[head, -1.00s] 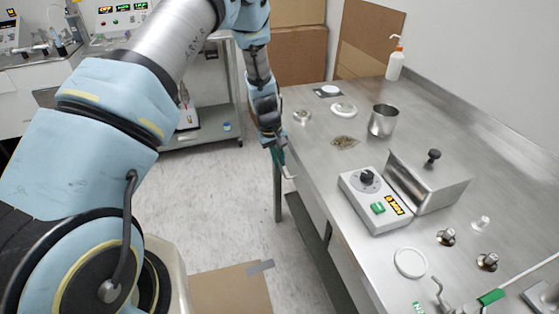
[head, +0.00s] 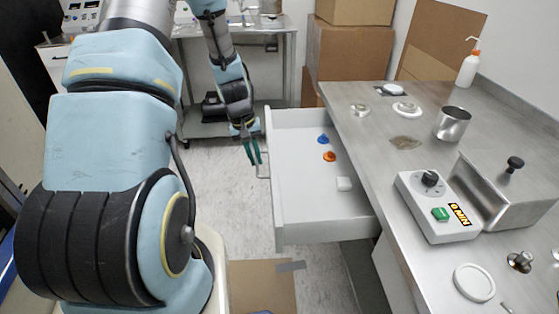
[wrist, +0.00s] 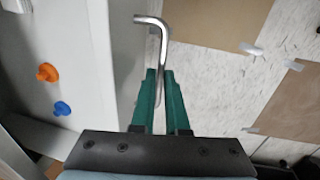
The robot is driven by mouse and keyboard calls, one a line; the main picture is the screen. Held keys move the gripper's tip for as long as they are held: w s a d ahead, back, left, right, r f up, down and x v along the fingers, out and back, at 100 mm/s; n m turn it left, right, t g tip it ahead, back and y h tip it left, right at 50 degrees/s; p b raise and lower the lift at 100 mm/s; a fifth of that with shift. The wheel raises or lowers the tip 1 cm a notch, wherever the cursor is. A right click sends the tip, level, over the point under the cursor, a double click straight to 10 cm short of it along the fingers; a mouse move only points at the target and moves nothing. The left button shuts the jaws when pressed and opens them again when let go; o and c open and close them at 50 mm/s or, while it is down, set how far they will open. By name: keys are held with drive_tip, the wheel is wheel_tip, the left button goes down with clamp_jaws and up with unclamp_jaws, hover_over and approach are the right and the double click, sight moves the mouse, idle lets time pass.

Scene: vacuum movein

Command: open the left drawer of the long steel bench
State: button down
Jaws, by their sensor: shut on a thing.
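The left drawer (head: 320,200) of the long steel bench (head: 420,170) is pulled well out to the left in the head view. My gripper (head: 254,155) is at the drawer's front, and its green fingers are shut on the bent metal handle (head: 263,166). In the wrist view, the handle (wrist: 153,45) runs between the two fingers of my gripper (wrist: 164,80). Inside the drawer lie a blue knob-like piece (head: 323,139), an orange one (head: 329,156) and a small white block (head: 344,184).
On the bench stand a steel cup (head: 452,124), a grey control box (head: 437,205), a steel bath with a lid (head: 505,190) and a white bottle (head: 469,65). Cardboard boxes (head: 352,60) stand behind. A cardboard sheet (head: 262,287) lies on the clear floor.

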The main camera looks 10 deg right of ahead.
drive_tip(key=a, duration=0.6)
drive_tip(key=shift+w+b, duration=0.35)
drive_tip(key=shift+b, duration=0.1)
drive_tip(key=c, duration=0.9)
unclamp_jaws()
drive_tip(key=r, duration=0.3)
drive_tip(key=a+r+b, duration=0.1)
drive_tip(key=r, duration=0.3)
drive_tip(key=a+r, duration=0.1)
drive_tip(key=r, duration=0.2)
drive_tip(key=shift+w+r, duration=0.15)
drive_tip(key=shift+r, duration=0.2)
